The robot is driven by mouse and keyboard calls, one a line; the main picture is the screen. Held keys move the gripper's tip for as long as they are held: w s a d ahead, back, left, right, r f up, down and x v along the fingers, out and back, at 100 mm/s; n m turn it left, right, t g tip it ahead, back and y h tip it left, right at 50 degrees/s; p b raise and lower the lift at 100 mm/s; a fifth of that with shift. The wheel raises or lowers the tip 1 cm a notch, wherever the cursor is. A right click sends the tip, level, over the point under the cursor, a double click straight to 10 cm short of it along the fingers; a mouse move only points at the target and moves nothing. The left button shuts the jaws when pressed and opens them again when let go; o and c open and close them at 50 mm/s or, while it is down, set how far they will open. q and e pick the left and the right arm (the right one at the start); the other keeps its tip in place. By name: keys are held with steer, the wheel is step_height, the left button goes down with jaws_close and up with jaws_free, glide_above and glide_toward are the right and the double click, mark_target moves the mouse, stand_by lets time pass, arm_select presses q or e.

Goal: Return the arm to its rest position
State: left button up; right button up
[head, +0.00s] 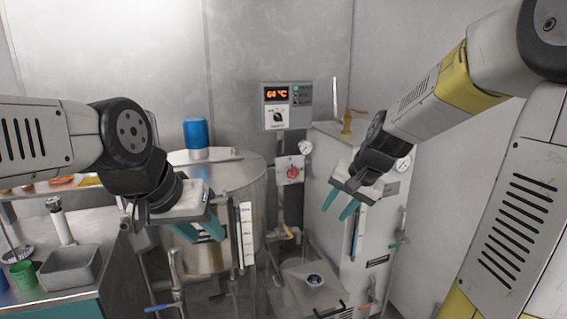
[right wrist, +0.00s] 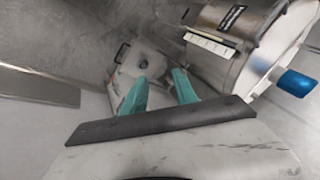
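My right arm comes in from the upper right in the head view. Its gripper (head: 340,206) hangs in the air in front of the white cabinet (head: 383,228), teal fingers pointing down and spread apart with nothing between them. The right wrist view also shows these two teal fingers (right wrist: 160,88) apart and empty. My left arm reaches in from the left. Its gripper (head: 200,233) is in front of the large metal tank (head: 255,183), with two teal fingers pointing down and a gap between them. I see nothing held in it.
A blue cylinder (head: 197,134) stands on the tank. A control box (head: 287,106) with an orange display is on the back wall. At the left, a bench carries a grey bin (head: 70,268) and a green cup (head: 23,274). Pipes and valves stand low between tank and cabinet.

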steer(key=s+r+n, duration=0.2)
steer(key=s+r, duration=0.1)
steer(key=s, duration=0.6)
steer(key=s+d+r+n+t+h, duration=0.1)
steer(key=s+r+n, duration=0.2)
steer(key=s, duration=0.6)
